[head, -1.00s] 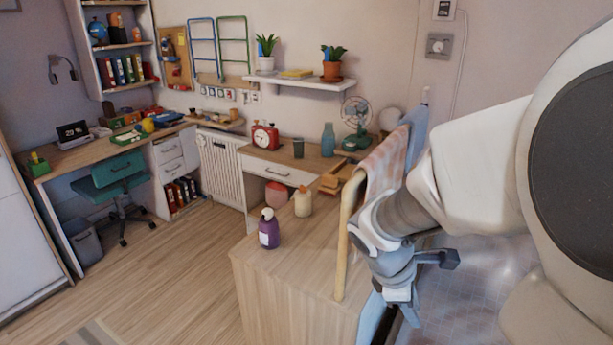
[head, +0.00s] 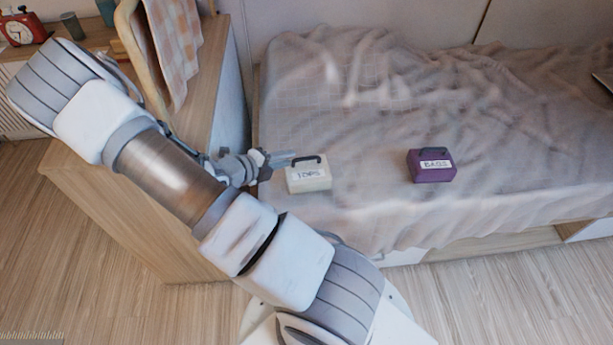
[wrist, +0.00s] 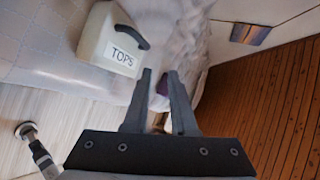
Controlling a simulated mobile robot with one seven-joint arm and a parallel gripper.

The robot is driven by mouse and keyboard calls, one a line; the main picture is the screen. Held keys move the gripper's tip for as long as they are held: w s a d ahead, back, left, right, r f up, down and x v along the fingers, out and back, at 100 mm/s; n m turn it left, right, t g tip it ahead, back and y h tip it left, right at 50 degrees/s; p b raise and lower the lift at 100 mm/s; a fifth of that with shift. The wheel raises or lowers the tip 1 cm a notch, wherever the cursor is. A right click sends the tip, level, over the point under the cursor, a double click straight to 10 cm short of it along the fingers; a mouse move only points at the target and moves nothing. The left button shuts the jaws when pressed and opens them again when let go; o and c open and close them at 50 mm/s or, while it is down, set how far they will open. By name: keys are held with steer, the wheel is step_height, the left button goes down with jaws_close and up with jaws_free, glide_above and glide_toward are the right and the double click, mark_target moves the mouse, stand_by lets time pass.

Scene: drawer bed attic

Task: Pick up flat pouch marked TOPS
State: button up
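The pouch marked TOPS (head: 308,180) is cream-white with a dark handle on top. It stands on the bed near its front left edge. In the wrist view the TOPS pouch (wrist: 101,38) is at the upper left, beyond and to the left of the fingers. My gripper (head: 291,160) is just left of the pouch in the head view, its fingers pointing right near the pouch's top. In the wrist view my gripper (wrist: 161,78) has its two fingers apart with nothing held between them. Whether a finger touches the pouch cannot be told.
A purple pouch (head: 431,165) with a white label stands farther right on the bed (head: 390,215). A wooden cabinet (head: 130,215) with a rail and checked cloth (head: 172,45) stands left of my gripper. The bed cover between the pouches is clear.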

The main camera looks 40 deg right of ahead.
mark_target(309, 158)
steer(key=f+n, duration=0.1)
steer(key=d+f+n, duration=0.1)
steer(key=f+n, duration=0.1)
steer(key=f+n+t+b, duration=0.1)
steer(key=f+n, duration=0.1)
steer(key=shift+d+h, duration=0.4)
steer(key=shift+d+f+n, duration=0.35)
steer(key=shift+f+n, duration=0.15)
steer(key=shift+n, duration=0.2)
steer(key=b+x, duration=0.2)
steer(key=x, duration=0.5)
steer(key=shift+w+d+b, duration=0.1)
steer(key=shift+w+b, duration=0.05)
steer(key=shift+b, duration=0.2)
jaws_close()
